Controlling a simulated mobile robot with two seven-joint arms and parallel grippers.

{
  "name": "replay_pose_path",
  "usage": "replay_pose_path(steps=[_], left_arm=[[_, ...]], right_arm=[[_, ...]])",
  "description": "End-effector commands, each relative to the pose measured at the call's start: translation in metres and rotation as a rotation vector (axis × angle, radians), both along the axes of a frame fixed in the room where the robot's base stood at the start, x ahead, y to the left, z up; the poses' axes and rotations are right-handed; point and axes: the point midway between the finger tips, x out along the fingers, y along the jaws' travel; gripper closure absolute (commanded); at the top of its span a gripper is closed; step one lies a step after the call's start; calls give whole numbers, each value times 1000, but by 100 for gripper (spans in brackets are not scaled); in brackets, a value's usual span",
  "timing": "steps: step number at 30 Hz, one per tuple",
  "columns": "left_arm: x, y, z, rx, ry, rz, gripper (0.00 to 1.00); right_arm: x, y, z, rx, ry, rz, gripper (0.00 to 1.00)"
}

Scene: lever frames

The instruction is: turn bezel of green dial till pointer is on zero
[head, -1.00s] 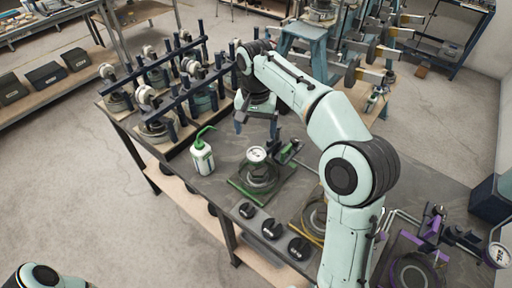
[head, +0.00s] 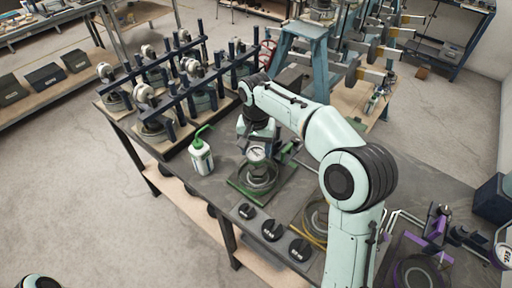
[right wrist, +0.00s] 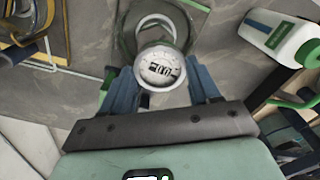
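The green dial's round white face (head: 256,154) shows in the head view on its stand with a green-edged base (head: 247,197). In the right wrist view the dial face (right wrist: 160,67) has dark markings, too small to tell where the pointer stands. My right gripper (head: 258,144) is at the dial, over it from the far side. In the right wrist view its two blue fingers (right wrist: 160,78) stand apart, one on each side of the dial; I cannot tell whether they touch the bezel. My left gripper is out of view.
A white bottle with a green spout (head: 201,157) stands left of the dial. Several black weights (head: 271,230) lie along the near table edge. A rack with dark bars (head: 170,90) stands at the back left. A purple-framed stand (head: 437,228) is at the right.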

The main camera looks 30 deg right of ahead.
Motion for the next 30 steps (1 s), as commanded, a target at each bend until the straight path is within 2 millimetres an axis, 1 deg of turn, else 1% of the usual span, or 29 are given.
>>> replay_pose_path(steps=[5,11,18,19,20,21,30], left_arm=[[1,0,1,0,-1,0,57],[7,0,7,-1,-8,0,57],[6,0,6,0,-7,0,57],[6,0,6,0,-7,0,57],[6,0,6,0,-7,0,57],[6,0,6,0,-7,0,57],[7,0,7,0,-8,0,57]], right_arm=[[0,0,1,1,-2,13,69],[1,0,1,0,-1,104,69],[1,0,0,0,-3,106,69],[1,0,0,0,-3,105,29],[1,0,0,0,-3,105,19],[0,0,0,0,-3,105,13],[0,0,2,1,-2,105,13]])
